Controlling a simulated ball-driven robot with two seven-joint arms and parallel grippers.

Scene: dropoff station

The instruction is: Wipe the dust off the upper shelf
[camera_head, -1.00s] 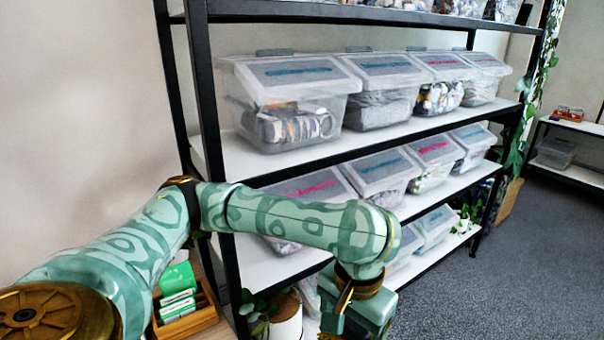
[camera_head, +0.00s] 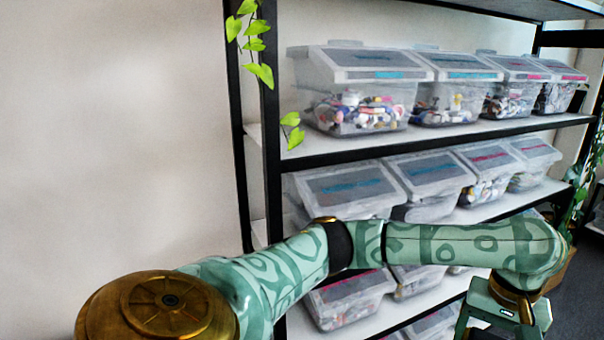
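A black-framed shelving unit with white boards fills the right half. An upper shelf (camera_head: 308,148) carries a row of clear lidded bins (camera_head: 352,108), with little bare board along its front edge. Another shelf board (camera_head: 470,6) shows at the top edge. I can make out no dust and no wiping cloth. My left arm (camera_head: 440,245) reaches across in front of the lower shelves. Its wrist end (camera_head: 505,305) is at the bottom right, below the upper shelf and apart from it. Its fingertips are cut off by the lower edge. My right gripper is out of view.
More lidded bins (camera_head: 345,190) stand on the shelf below, and others (camera_head: 345,298) lower down, partly behind my arm. A leafy vine (camera_head: 262,72) hangs by the left post (camera_head: 268,180). Plain wall is at left. Dark floor (camera_head: 582,300) shows at the right.

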